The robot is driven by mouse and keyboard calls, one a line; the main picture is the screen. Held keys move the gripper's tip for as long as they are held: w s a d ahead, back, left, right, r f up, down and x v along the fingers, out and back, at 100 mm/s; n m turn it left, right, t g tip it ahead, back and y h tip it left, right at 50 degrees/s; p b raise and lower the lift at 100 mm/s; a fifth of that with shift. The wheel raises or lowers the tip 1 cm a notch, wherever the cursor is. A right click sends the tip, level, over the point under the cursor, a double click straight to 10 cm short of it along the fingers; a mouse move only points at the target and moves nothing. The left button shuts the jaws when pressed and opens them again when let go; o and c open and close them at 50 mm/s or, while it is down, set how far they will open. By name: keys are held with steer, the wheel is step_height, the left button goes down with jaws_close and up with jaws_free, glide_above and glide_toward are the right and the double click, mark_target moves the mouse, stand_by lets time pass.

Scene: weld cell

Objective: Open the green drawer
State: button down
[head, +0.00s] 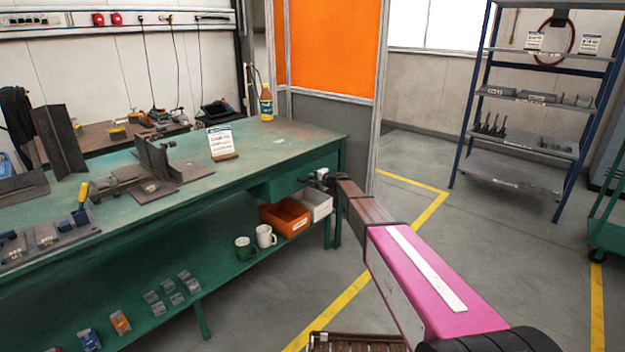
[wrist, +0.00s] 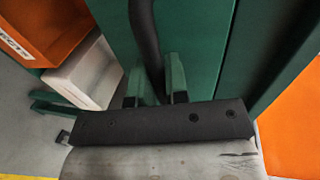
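The green drawer (head: 287,185) hangs under the right end of the green workbench top. In the wrist view its green front (wrist: 205,45) fills the upper middle. A dark bar handle (wrist: 145,35) runs down the front. My gripper (head: 322,177) is at the drawer front. In the wrist view my gripper (wrist: 155,88) has one finger on each side of the handle, close together, and looks shut on it. The handle's lower end is hidden behind my gripper's body. The drawer looks shut or nearly so; I cannot tell exactly.
An orange bin (head: 286,217) and a white bin (head: 315,204) sit on the lower shelf below the drawer, beside two mugs (head: 255,240). An orange panel (head: 335,45) stands behind the bench. The floor (head: 430,160) to the right is clear up to a blue-framed rack (head: 535,95).

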steer(key=f+v, duration=0.3)
steer(key=v, duration=1.2)
steer(key=d+f+v, duration=0.1)
steer(key=f+v, duration=0.2)
steer(key=v, duration=1.3)
steer(key=shift+s+d+f, duration=0.2)
steer(key=shift+s+f, duration=0.15)
steer(key=shift+s, duration=0.1)
steer(key=c, duration=1.1)
jaws_free()
steer(key=shift+c, duration=0.2)
steer(key=v, duration=1)
steer(key=shift+s+d, duration=0.2)
steer(key=shift+d, duration=0.1)
steer(key=shift+a, duration=0.1)
